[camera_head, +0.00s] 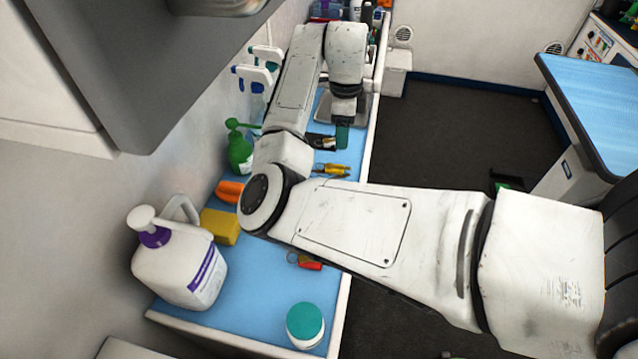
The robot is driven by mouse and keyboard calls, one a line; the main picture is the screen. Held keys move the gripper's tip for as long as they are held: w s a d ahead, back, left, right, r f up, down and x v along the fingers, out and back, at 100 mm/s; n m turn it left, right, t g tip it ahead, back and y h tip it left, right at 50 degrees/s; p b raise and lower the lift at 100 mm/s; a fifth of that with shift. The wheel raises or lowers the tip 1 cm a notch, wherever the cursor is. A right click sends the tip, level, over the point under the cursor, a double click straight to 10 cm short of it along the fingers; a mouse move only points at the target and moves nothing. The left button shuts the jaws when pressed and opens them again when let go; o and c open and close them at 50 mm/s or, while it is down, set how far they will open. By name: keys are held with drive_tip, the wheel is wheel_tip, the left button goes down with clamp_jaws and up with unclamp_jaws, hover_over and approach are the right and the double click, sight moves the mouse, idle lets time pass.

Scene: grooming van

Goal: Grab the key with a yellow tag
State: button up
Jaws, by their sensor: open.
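A small yellow item (333,169) with thin dark parts lies on the blue counter top (262,280), just below my gripper in the picture. It may be the key with the yellow tag, but it is too small to be sure. A small ring with a red-orange tag (310,264) lies nearer, beside my forearm. My gripper (340,138) points down over the counter, a little beyond the yellow item and apart from it. It is open; its fingers are small and partly hidden, and a dark green part shows at its end.
A white jug (180,262), a teal-lidded jar (304,326), a yellow block (221,226), an orange item (229,190) and a green bottle (239,152) stand along the counter. The wall closes the left side. Dark floor (455,135) lies right, before a blue-topped table (596,105).

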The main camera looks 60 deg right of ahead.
sight(336, 166)
drive_tip(key=f, duration=0.7)
drive_tip(key=a+f+p, duration=0.1)
drive_tip(key=f, duration=0.2)
drive_tip(key=shift+w+a+f, duration=0.1)
drive_tip(key=shift+w+f, duration=0.2)
drive_tip(key=shift+f, duration=0.05)
drive_tip(key=c, duration=1.1)
